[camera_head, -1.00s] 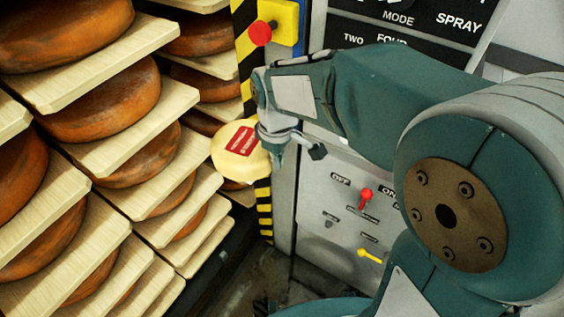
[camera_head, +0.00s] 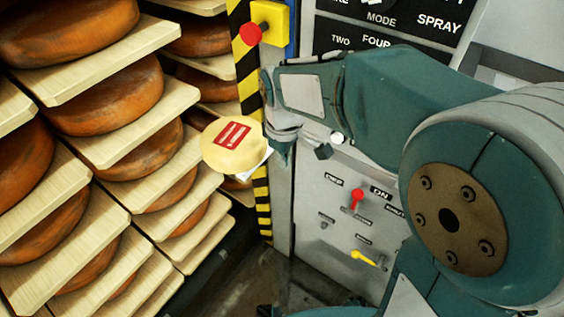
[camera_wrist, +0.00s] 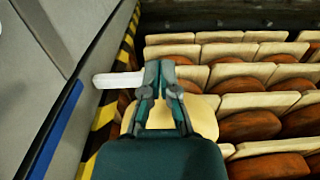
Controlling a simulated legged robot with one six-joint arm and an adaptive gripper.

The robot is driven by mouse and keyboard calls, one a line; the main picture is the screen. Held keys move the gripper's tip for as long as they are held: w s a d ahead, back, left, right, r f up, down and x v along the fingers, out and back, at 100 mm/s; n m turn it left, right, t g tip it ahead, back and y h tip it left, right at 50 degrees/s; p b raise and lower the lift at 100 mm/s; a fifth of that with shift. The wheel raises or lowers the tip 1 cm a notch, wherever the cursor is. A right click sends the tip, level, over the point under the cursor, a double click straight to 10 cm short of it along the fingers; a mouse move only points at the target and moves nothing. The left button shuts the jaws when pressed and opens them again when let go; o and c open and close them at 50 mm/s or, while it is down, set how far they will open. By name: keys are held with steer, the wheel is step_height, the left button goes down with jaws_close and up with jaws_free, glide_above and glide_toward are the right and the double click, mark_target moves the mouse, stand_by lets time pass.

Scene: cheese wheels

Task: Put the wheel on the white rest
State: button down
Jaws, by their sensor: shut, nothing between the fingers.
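The wheel is a pale yellow cheese (camera_head: 226,154) with a red label, left of my gripper in the head view. The white rest (camera_head: 257,164) shows as a pale edge under the wheel's right side; the wheel appears to sit on it. In the wrist view the rest (camera_wrist: 117,80) is a white bar left of my fingertips, and the wheel (camera_wrist: 204,112) lies behind my fingers, partly hidden by them. My gripper (camera_head: 281,153) is just right of the wheel and looks apart from it. In the wrist view my gripper (camera_wrist: 160,68) is shut and empty, fingertips together.
Wooden shelves (camera_head: 115,140) with several large brown wheels fill the left. A grey control panel (camera_head: 310,210) with a red lever (camera_head: 356,197) and a yellow lever (camera_head: 365,257) stands close behind my arm. A red button (camera_head: 252,34) and a yellow-black striped post (camera_head: 246,75) stand between them.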

step_height(320, 180, up, 9)
steer(key=a, duration=0.1)
stand_by(1.1)
steer(key=shift+w+a+f, duration=0.1)
steer(key=shift+a, duration=0.15)
steer(key=shift+a, duration=0.2)
steer(key=shift+d, duration=0.2)
steer(key=shift+a, duration=0.1)
stand_by(0.6)
